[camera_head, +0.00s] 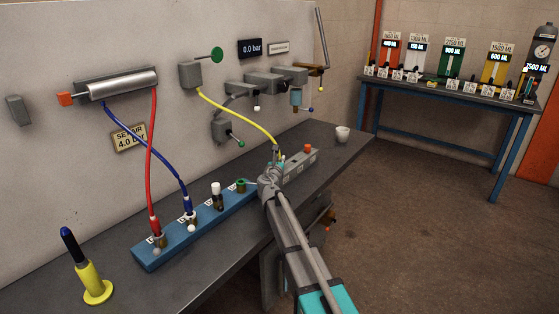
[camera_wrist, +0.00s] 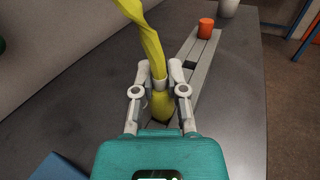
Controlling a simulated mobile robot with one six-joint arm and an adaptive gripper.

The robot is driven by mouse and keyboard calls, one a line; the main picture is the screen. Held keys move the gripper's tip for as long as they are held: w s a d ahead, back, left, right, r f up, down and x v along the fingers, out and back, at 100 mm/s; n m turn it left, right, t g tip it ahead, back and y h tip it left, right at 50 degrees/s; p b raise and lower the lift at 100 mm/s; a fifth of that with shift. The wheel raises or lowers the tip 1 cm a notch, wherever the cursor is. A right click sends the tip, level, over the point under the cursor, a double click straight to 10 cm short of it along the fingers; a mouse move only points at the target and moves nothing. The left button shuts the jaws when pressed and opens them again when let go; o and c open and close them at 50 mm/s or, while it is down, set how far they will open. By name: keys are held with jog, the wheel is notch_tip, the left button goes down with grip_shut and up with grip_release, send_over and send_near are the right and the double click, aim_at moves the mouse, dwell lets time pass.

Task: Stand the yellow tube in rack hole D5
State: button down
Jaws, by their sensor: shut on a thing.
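A yellow hose (camera_head: 238,116) runs from a grey wall fitting with a green disc down to my gripper (camera_head: 277,158). In the wrist view my gripper (camera_wrist: 160,88) is shut on the yellow hose's end (camera_wrist: 160,104), with a pale collar between the fingers. The hose (camera_wrist: 146,38) rises away above the fingers, and its lower tip is partly hidden by my gripper. My gripper is above the bench, beside a grey block (camera_wrist: 204,66). I cannot make out a separate yellow tube or a rack hole marked D5.
A blue manifold (camera_head: 205,222) holds red and blue hose ends. The grey block (camera_head: 300,164) bears an orange cap (camera_head: 308,147). A white cup (camera_head: 342,134) stands behind it. A yellow stand (camera_head: 92,279) is at front left. A side table (camera_head: 450,95) carries labelled gauges.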

jog(key=shift+f, duration=0.3)
jog(key=c, duration=0.6)
grip_release()
jog(key=shift+s, duration=0.15)
jog(key=v, duration=1.1)
jog(key=shift+s, duration=0.35)
